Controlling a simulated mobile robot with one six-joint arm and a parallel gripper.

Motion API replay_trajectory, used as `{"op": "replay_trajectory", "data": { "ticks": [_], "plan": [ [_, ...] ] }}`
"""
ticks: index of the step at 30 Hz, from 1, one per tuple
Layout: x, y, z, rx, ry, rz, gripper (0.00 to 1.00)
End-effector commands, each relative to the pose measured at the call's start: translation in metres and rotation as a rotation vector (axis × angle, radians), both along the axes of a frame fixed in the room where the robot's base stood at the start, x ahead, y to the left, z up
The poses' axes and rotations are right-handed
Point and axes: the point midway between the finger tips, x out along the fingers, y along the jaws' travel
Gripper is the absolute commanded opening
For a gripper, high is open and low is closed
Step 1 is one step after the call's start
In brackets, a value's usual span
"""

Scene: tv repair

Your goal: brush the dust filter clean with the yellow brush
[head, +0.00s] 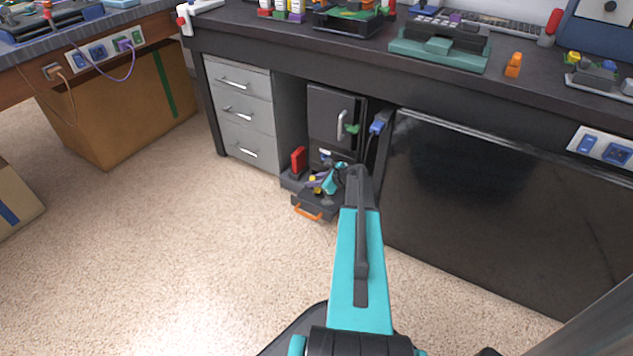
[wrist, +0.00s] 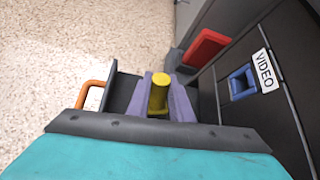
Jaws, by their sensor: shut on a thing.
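My gripper (head: 318,183) is low in front of the dark cabinet, with its purple fingers closed on the yellow brush (wrist: 160,92). In the wrist view the fingers (wrist: 160,100) stand on both sides of the brush's yellow part; its bristle end is hidden. Below the brush is a dark tray-like part (wrist: 122,92) with an orange handle (wrist: 93,92), jutting from the cabinet's base. I cannot tell whether this is the dust filter, or whether the brush touches it. The handle also shows in the head view (head: 307,213).
A red block-like thing (wrist: 205,47) stands beside the tray; it also shows in the head view (head: 298,159). The dark cabinet (head: 330,118) has a VIDEO label (wrist: 263,70). Grey drawers (head: 240,112) stand left, a large black panel (head: 500,220) right. Open carpet (head: 180,260) lies at front left.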

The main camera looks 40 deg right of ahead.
Motion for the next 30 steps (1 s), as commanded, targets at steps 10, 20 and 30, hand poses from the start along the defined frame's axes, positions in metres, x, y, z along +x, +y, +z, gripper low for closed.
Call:
{"op": "replay_trajectory", "data": {
  "ticks": [10,20,30],
  "plan": [
    [0.001,0.000,0.000,0.001,0.000,-0.001,0.00],
    [0.011,0.002,0.000,0.000,0.000,0.000,0.00],
    [0.020,0.005,0.000,0.001,0.000,-0.001,0.00]
  ]
}}
